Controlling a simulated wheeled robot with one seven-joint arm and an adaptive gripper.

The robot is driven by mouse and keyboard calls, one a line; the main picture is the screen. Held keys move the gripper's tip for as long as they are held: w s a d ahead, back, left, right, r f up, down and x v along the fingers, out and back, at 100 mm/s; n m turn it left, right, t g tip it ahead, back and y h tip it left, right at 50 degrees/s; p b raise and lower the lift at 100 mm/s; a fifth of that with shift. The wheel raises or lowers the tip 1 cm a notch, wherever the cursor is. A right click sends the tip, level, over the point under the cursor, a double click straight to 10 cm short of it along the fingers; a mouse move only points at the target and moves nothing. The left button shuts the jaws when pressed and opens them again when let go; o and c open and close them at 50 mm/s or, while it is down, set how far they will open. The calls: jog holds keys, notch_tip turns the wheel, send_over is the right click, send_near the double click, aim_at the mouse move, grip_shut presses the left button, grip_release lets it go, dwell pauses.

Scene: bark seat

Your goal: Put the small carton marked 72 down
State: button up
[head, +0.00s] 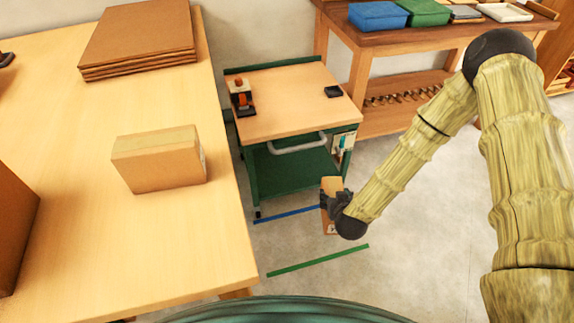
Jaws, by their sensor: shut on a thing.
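My gripper (334,201) is shut on a small brown carton (331,184). The carton hangs upright in front of the green cart, in the middle of the view. My gripper covers its middle, and its top and lower end show. A number on it is too small to read. The green cart (288,101) with a light wooden top stands just behind it.
A wooden table (95,246) on the left bears a larger carton (158,160) and flat stacked cardboard (138,38). The cart top holds a tape dispenser (241,98) and a small black tray (333,91); its middle is clear. Blue (288,215) and green (317,260) strips mark the floor.

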jog(key=w+a+f+n+y+b, duration=0.1)
jog(key=w+a+f+b, duration=0.4)
jog(key=w+f+b, duration=0.4)
jog(key=w+a+f+b, duration=0.5)
jog(key=w+f+b, duration=0.3)
jog(key=w+b, duration=0.25)
jog(key=w+a+f+n+y+b, duration=0.15)
jog(key=w+a+f+b, duration=0.45)
jog(key=w+a+b, duration=0.95)
jog(key=w+d+f+b, duration=0.4)
jog(key=w+d+b, duration=0.5)
jog(key=d+b, duration=0.2)
jog(key=b, duration=0.2)
jog(key=shift+w+d+f+g+b, duration=0.15)
jog(key=shift+w+f+g+b, duration=0.15)
jog(key=shift+f+b, duration=0.1)
jog(key=shift+n, duration=0.25)
jog(key=o, duration=1.7)
jog(key=shift+o, duration=0.2)
